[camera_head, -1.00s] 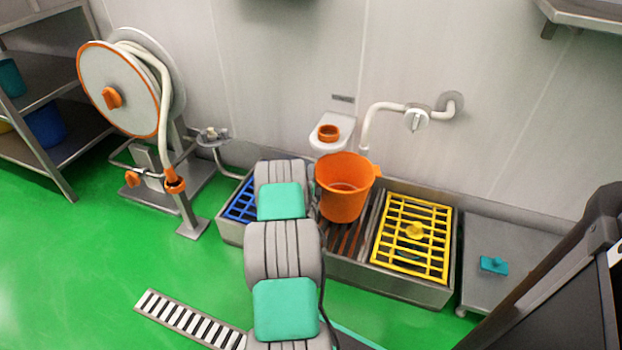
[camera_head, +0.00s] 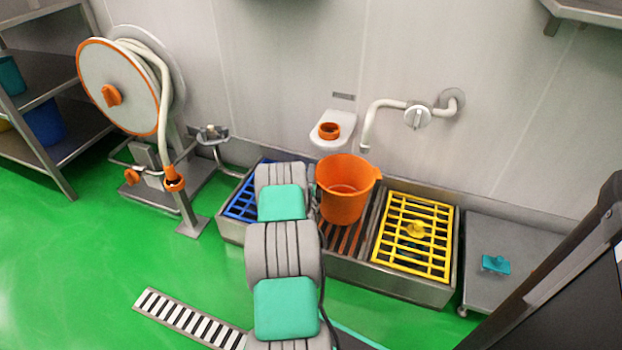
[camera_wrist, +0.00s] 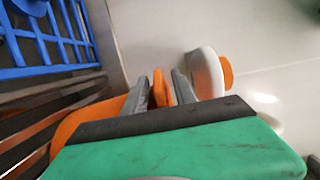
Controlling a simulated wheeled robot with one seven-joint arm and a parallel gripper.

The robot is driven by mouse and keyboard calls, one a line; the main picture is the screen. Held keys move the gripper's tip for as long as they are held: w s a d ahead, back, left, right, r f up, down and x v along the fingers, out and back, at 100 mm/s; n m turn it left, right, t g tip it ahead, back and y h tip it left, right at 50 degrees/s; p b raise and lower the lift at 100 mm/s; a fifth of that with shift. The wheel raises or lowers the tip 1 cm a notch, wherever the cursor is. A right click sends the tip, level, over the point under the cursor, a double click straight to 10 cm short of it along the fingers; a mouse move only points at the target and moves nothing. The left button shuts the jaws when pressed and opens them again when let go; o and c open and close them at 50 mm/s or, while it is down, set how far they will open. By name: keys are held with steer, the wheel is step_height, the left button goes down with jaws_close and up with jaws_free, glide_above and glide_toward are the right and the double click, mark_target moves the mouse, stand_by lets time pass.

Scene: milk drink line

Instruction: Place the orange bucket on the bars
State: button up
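The orange bucket (camera_head: 345,199) is upright over the dark brownish bars (camera_head: 347,240) in the middle section of the metal trough. I cannot tell whether its base touches them. In the wrist view, my gripper (camera_wrist: 160,82) has its two grey fingers close on either side of an upright orange tab of the bucket (camera_wrist: 82,122). The fingers look shut on this tab. In the head view my arm hides the gripper, beside the bucket's left side.
A blue grate (camera_head: 243,200) lies left of the bars and a yellow grate (camera_head: 414,237) right of them. A white tap (camera_head: 416,115) and a wall bracket with an orange ring (camera_head: 329,131) are behind. A hose reel (camera_head: 120,88) stands left.

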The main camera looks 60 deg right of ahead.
steer(key=v, duration=1.2)
steer(key=w+a+r+n+g+y, duration=0.2)
steer(key=w+a+r+n+g, duration=0.1)
steer(key=w+r, duration=0.7)
steer(key=w+a+r+n+y, duration=0.2)
steer(key=w+a+n+y, duration=0.15)
steer(key=a, duration=0.35)
steer(key=w+a+r+n+y, duration=0.1)
steer(key=w+a+n+y, duration=0.1)
steer(key=a+n, duration=0.35)
steer(key=s+a+r+n+y, duration=0.2)
steer(key=a+n+y, duration=0.15)
steer(key=a, duration=0.75)
steer(key=s+a+r+n+y, duration=0.2)
steer(key=a+n, duration=0.3)
steer(key=a, duration=0.5)
steer(key=s+a+r+n+g+y, duration=0.2)
steer(key=s+a+n+y, duration=0.1)
steer(key=s+a+n, duration=0.7)
steer(key=s+a, duration=0.1)
steer(key=a, duration=0.2)
steer(key=shift+a+n+y, duration=0.3)
steer(key=shift+n+y, duration=0.05)
steer(key=shift+y, duration=0.05)
